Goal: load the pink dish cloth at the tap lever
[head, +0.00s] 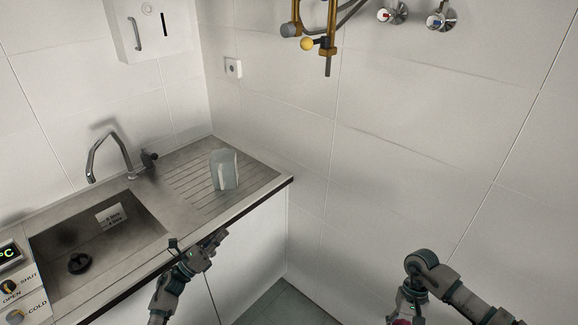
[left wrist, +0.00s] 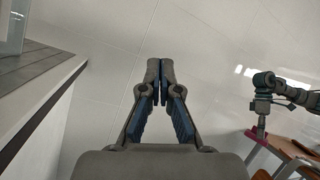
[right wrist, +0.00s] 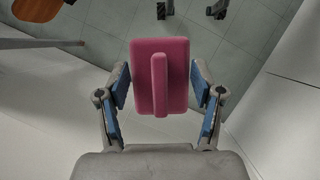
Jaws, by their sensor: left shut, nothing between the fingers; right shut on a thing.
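The pink dish cloth (right wrist: 176,75) is a folded pink block with a raised ridge, between the fingers of my right gripper (right wrist: 159,76). In the head view only a sliver of the cloth (head: 402,322) shows at the bottom edge. The tap (head: 109,150) rises behind the sink, with a dark tap lever (head: 149,158) to its right. The cloth is well away from the lever. My left gripper (head: 219,238) is shut and empty beside the counter's front edge; its closed fingertips show in the left wrist view (left wrist: 160,70).
A grey translucent container (head: 224,170) stands on the ribbed drainboard (head: 258,177). The sink basin (head: 120,240) holds a small label and a dark drain plug. A control panel (head: 10,285) is at far left. Wall pipes (head: 330,35) and valves (head: 440,17) are above.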

